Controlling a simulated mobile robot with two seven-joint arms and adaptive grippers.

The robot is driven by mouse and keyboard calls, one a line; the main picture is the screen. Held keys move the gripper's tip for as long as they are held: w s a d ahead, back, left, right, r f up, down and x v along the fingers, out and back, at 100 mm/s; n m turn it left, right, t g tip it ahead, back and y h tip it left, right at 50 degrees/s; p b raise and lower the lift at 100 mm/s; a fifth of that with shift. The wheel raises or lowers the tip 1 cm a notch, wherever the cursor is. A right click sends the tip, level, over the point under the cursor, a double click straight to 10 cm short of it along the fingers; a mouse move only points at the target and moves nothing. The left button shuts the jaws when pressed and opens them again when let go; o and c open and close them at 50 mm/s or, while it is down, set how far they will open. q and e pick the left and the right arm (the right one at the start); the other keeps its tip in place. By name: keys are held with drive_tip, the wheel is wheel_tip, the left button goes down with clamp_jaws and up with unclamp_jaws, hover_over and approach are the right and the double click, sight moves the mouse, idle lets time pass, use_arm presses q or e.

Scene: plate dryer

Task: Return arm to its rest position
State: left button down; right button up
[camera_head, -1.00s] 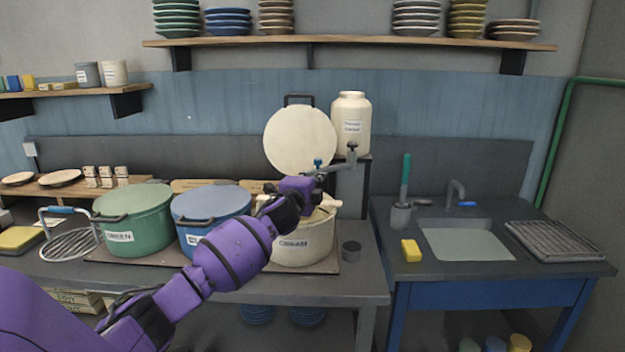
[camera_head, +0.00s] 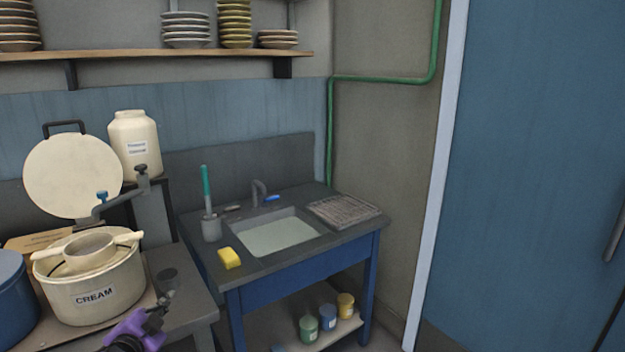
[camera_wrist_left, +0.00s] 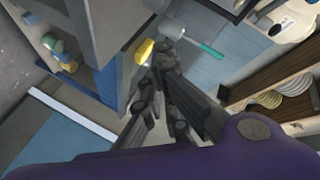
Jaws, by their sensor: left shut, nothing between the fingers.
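My left gripper (camera_head: 166,300) shows at the lower left of the head view, at the end of my purple wrist. It is in front of the counter's right end, near the cream pot (camera_head: 95,290). In the left wrist view its dark fingers (camera_wrist_left: 163,62) are together with nothing between them. The rest of my left arm is out of the head view. My right gripper is in neither view.
The open cream pot stands left of my gripper, with a blue pot (camera_head: 12,300) beyond it. A small grey cup (camera_head: 168,279) is close by. The sink table (camera_head: 300,280) with a yellow sponge (camera_head: 229,258) stands to the right. A blue door (camera_head: 540,170) is at far right.

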use_arm(q)
drive_tip(key=s+d+f+n+g+h, duration=0.1)
drive_tip(key=s+d+f+n, duration=0.1)
drive_tip(key=s+d+f, duration=0.55)
drive_tip(key=s+d+f+n+g+h, duration=0.15)
drive_tip(key=s+d+f, duration=0.25)
drive_tip(key=s+f, duration=0.6)
drive_tip(key=s+d+f+n+g, duration=0.2)
drive_tip(key=s+d+f, duration=0.1)
drive_tip(key=s, duration=1)
drive_tip(key=s+d+f+n+g+y+p, duration=0.1)
drive_tip(key=s+f, duration=0.4)
drive_tip(key=s, duration=0.9)
drive_tip(key=d+n+g, duration=0.1)
drive_tip(key=d+n, duration=0.1)
drive_tip(key=shift+d+n, duration=0.2)
drive_tip(key=shift+n, duration=0.15)
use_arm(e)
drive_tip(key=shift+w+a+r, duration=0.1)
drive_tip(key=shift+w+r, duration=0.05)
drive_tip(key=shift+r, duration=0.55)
use_arm(q)
drive_tip(key=shift+f, duration=0.1)
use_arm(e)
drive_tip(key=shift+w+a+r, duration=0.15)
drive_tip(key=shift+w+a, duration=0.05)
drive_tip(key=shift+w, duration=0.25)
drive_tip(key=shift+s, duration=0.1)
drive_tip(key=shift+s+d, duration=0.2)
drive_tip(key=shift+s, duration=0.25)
